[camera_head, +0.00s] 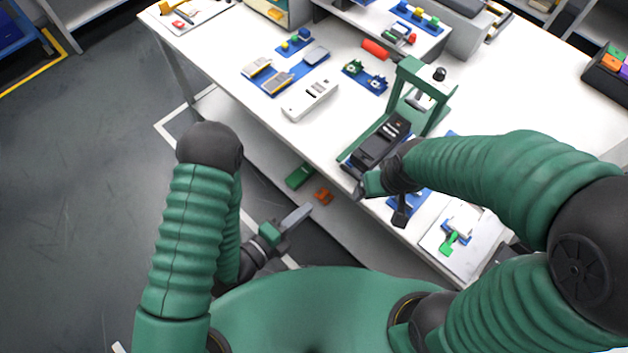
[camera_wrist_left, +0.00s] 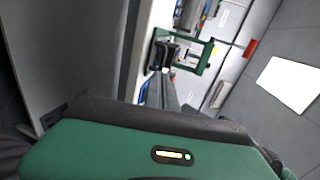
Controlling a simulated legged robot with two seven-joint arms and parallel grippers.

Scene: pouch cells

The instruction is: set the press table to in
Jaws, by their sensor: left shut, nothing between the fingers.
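The press has a green upright frame (camera_head: 408,88) on the white workbench. Its dark press table (camera_head: 380,140) lies at the frame's front side, toward the bench's near edge. The green frame also shows in the left wrist view (camera_wrist_left: 207,56). My left gripper (camera_head: 305,212) is shut and empty, low in front of the bench and well apart from the press. My right gripper (camera_head: 361,188) is at the near end of the press table. Its wrist hides part of that end. I cannot tell whether it touches the table or whether its fingers are open.
A white device (camera_head: 310,99) and a blue tray (camera_head: 291,80) lie left of the press. A white board (camera_head: 462,262) with a green-handled tool is at the near right. A lower shelf (camera_head: 255,150) runs under the bench, with green and orange parts near it.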

